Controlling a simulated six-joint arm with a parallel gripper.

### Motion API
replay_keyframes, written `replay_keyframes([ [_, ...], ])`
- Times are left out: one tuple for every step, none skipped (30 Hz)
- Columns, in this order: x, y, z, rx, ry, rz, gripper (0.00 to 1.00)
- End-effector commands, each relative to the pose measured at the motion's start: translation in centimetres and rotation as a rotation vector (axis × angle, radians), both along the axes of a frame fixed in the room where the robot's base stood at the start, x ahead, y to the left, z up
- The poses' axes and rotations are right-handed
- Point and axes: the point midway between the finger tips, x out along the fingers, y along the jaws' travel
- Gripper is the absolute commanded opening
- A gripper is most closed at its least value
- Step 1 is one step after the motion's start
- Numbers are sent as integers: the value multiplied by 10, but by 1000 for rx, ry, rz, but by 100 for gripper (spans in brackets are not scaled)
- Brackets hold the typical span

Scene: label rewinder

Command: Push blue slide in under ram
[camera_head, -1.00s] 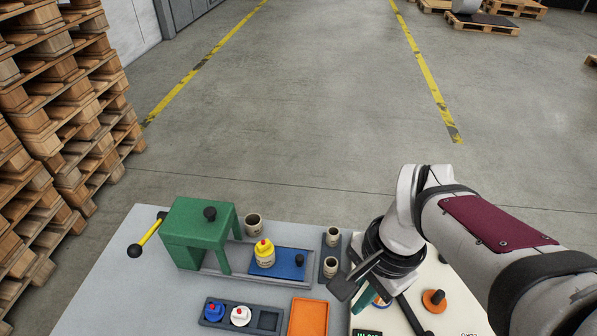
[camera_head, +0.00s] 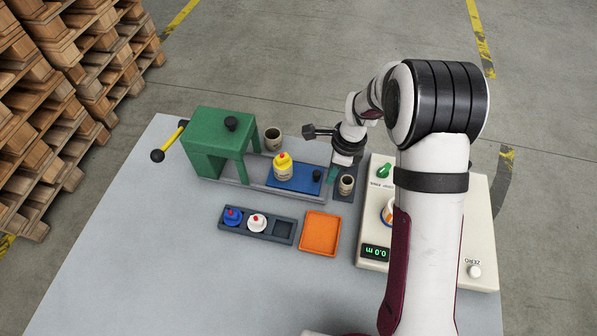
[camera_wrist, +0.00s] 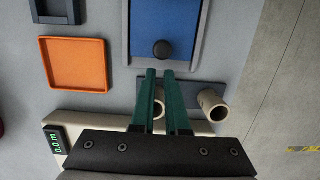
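The blue slide (camera_head: 302,180) lies flat in the grey track of the green press (camera_head: 218,135), pulled out to the right of the press frame. A yellow bottle with a red top (camera_head: 282,168) stands upright on it. A black knob (camera_head: 316,175) is at the slide's right end. My gripper (camera_head: 332,177) is low, just right of the knob. In the wrist view my green fingers (camera_wrist: 160,73) point at the knob (camera_wrist: 161,50), with a narrow gap and nothing held between them. Whether they touch the knob is unclear. The ram's underside is hidden by the press.
An orange tray (camera_head: 320,231), a dark rack (camera_head: 283,237) with bottles and a white device (camera_head: 470,225) lie nearer. A yellow lever (camera_head: 172,144) is left.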

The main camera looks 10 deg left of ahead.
Motion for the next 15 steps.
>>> replay_keyframes([
  [0, 0, -5, -1, 2, 0, 12],
  [0, 0, -7, -1, 2, 0, 12],
  [0, 0, -9, 0, 1, 0, 12],
  [0, 0, -10, 0, 0, 0, 12],
  [0, 0, -11, 0, 0, 0, 12],
  [0, 0, -12, 0, 0, 0, 12],
  [0, 0, -12, 0, 0, 0, 12],
  [0, 0, -12, 0, 0, 0, 12],
  [0, 0, -12, 0, 0, 0, 12],
  [0, 0, -12, 0, 0, 0, 12],
  [0, 0, -12, 0, 0, 0, 12],
  [0, 0, -12, 0, 0, 0, 12],
  [0, 0, -12, 0, 0, 1, 12],
  [0, 0, -12, 0, 0, 1, 12],
  [0, 1, -12, 0, 0, 1, 12],
])
